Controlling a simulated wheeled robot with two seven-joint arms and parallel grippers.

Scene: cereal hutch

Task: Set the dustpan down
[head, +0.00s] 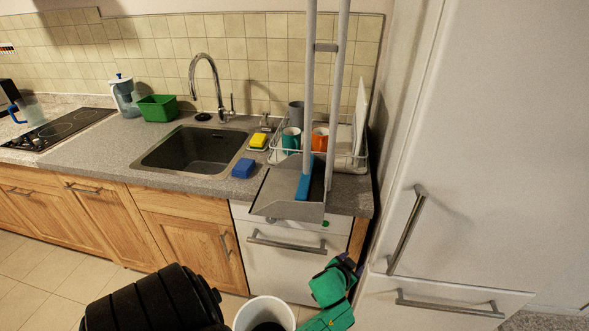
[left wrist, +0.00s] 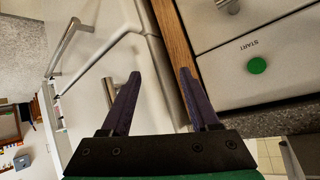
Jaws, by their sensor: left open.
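The grey dustpan (head: 285,205) is upright at the right end of the counter in the head view. Its pan overlaps the counter's front edge in the picture; I cannot tell if it rests there. Long grey handles rise out of the top of the frame, and a blue brush part (head: 304,180) sits at the pan. My left gripper (head: 347,262) is below and right of the pan, in front of the white dishwasher. In the left wrist view its dark fingers (left wrist: 160,75) are apart with nothing between them. My right gripper is not in view.
A dish rack (head: 346,150) with cups stands behind the dustpan. A sink (head: 195,150), yellow sponge (head: 258,141) and blue sponge (head: 243,168) are to its left. The white fridge (head: 480,130) with its handles closes off the right.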

